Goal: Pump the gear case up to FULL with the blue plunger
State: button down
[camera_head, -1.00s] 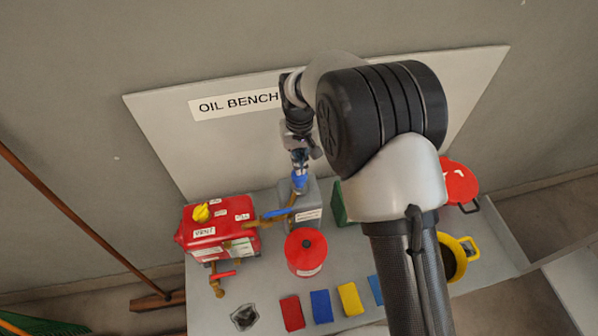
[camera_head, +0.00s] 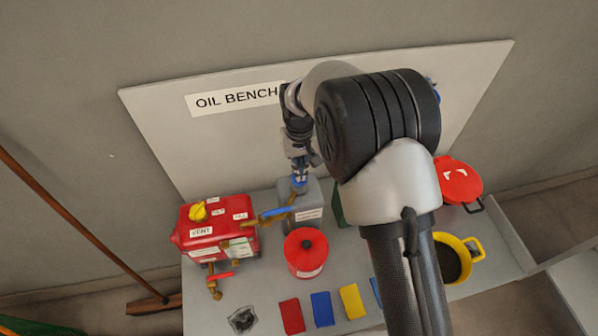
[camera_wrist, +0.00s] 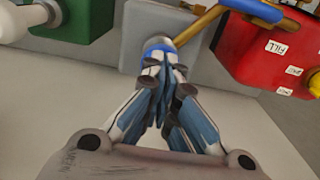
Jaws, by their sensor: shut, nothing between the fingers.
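The red gear case (camera_head: 217,228) stands at the left of the bench, with a yellow knob (camera_head: 198,212) and a VENT label on top. It also shows at the right of the wrist view (camera_wrist: 262,40). The grey pump can (camera_head: 309,210) stands to its right, joined by a brass pipe with a blue lever (camera_head: 277,212). The blue plunger (camera_head: 299,181) tops the can; in the wrist view the plunger (camera_wrist: 158,45) shows just beyond my fingertips. My gripper (camera_wrist: 163,75) is shut and empty, right over the plunger. I cannot tell whether it touches.
A red can (camera_head: 306,254) stands in front of the pump. Red, blue and yellow blocks (camera_head: 321,309) lie along the front. The back board (camera_head: 160,120) rises behind.

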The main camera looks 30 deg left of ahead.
jog(key=shift+f, duration=0.6)
jog(key=shift+r, duration=0.1)
jog(key=shift+r+p, duration=0.8)
jog(key=shift+r, duration=1.05)
jog(key=shift+f, duration=0.1)
